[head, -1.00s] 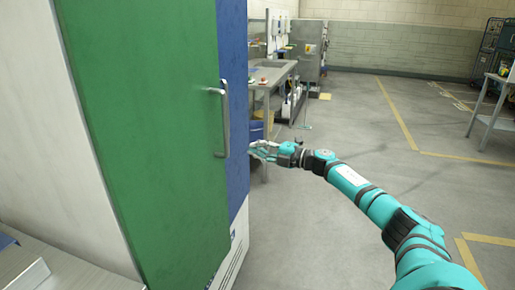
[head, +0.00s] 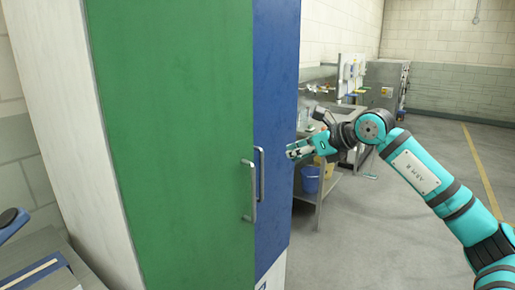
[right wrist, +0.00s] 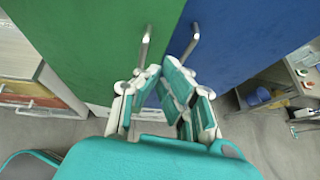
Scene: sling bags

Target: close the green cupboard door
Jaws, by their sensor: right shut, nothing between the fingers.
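The green cupboard door (head: 170,130) is a tall flat panel at the left of the head view, with a metal bar handle (head: 249,192) near its right edge. The blue door (head: 275,110) stands beside it with its own handle (head: 261,175). The two doors look about level along their meeting edge, and any small gap is hard to tell. My right gripper (head: 298,150) is shut and empty, in front of the blue door's outer edge in the head view. In the right wrist view its fingers (right wrist: 163,78) point toward both handles. My left gripper is out of view.
A grey bench (head: 60,262) with blue items stands at the lower left. Beyond the cupboard are a metal sink table (head: 322,180) and a blue bucket (head: 311,180). The floor (head: 380,225) to the right is open.

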